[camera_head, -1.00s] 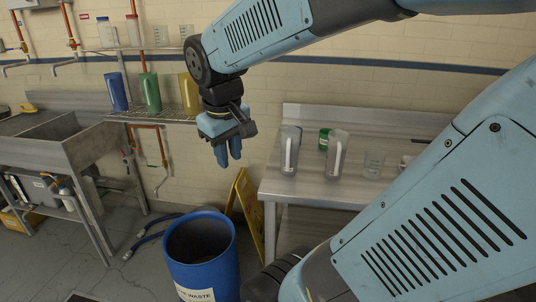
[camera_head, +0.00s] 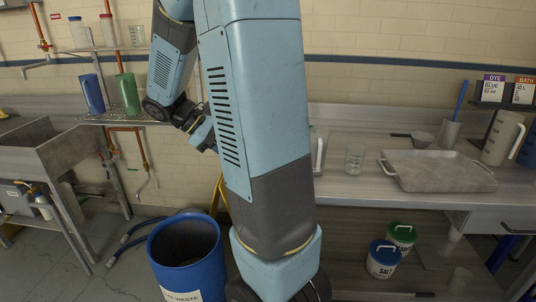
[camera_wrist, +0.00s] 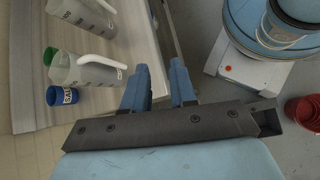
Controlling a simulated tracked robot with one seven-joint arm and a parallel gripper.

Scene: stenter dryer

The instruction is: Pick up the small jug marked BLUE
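I cannot read BLUE on any jug. In the wrist view, a clear jug with a white handle (camera_wrist: 78,70) lies left of my open, empty gripper (camera_wrist: 162,82), apart from it. A second clear jug (camera_wrist: 80,14) is at the top left; the dark marks on both are too small to read. In the head view, a clear jug (camera_head: 319,150) on the bench is partly hidden by my arm. A pale jug (camera_head: 503,137) stands at the bench's right.
A beaker (camera_head: 354,158) and metal tray (camera_head: 437,170) are on the bench. A card reading DYE BLUE (camera_head: 493,87) stands at right. A blue waste drum (camera_head: 187,262) stands on the floor.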

